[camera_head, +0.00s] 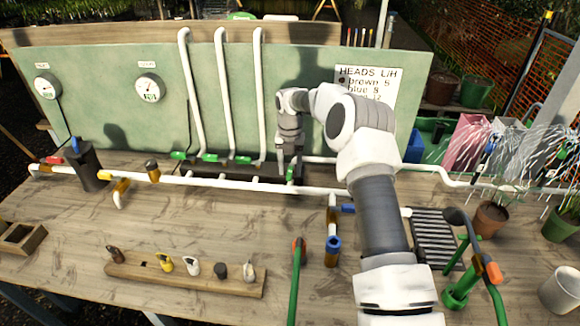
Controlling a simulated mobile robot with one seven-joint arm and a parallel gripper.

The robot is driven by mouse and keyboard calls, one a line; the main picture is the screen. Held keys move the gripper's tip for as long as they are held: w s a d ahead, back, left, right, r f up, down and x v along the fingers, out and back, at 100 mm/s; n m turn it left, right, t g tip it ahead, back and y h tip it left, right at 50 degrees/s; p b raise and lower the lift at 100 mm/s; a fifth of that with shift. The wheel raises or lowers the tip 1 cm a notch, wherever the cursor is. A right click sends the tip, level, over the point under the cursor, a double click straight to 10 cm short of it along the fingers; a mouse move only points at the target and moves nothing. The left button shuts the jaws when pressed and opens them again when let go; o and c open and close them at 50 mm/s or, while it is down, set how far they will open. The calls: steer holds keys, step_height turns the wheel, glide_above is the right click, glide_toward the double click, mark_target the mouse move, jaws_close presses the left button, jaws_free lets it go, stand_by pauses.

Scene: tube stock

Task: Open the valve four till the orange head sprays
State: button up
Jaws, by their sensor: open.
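A row of green valve handles (210,158) sits on the white pipework at the foot of the green board. The rightmost green handle (291,174), at the fourth white riser position, points toward the front, while the three left ones lie sideways. My gripper (288,170) is open and points down at this rightmost handle; its fingers partly hide the handle, and I cannot tell whether they touch it. An orange head (493,271) is on a green stand at the front right, with no clear spray from it. Another orange-tipped piece (298,248) tops a green hose at the front.
White water streaks (480,150) spray at the right over pink and grey panels and potted plants (491,219). A wooden rack (185,278) holds several spare heads. A black canister (90,165) stands at left.

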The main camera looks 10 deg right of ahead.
mark_target(290, 171)
steer(key=shift+r, duration=0.15)
step_height(290, 171, up, 17)
stand_by(0.4)
steer(key=shift+r, duration=0.1)
